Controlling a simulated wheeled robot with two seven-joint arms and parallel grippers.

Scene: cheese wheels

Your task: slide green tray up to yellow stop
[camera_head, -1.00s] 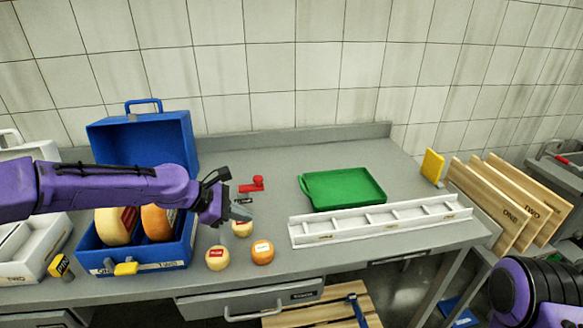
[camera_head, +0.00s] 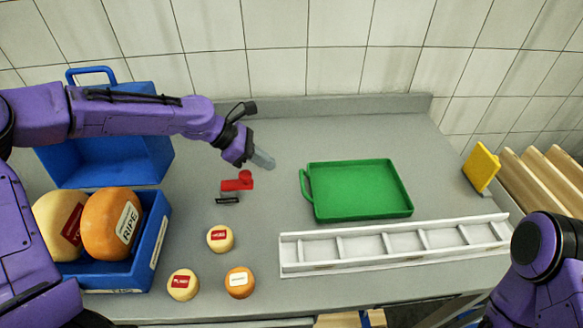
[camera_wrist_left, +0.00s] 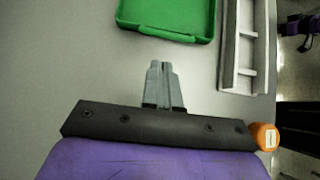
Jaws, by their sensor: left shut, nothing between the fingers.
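The green tray (camera_head: 358,190) lies flat on the grey worktop, with its handle on its left side. It also shows at the top of the left wrist view (camera_wrist_left: 160,14). The yellow stop (camera_head: 481,167) stands upright near the right end of the worktop, with a clear gap between it and the tray. My left gripper (camera_head: 265,160) is shut and empty, left of the tray and apart from its handle; its closed fingers also show in the left wrist view (camera_wrist_left: 161,66). My right arm shows at the lower right, but its gripper is out of view.
A white divided rack (camera_head: 390,244) lies just in front of the tray. A red clamp-like piece (camera_head: 237,182) and several small cheeses (camera_head: 220,238) lie left of it. An open blue case (camera_head: 150,240) holds two large cheese wheels (camera_head: 112,222). Wooden boards (camera_head: 545,180) stand at the right.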

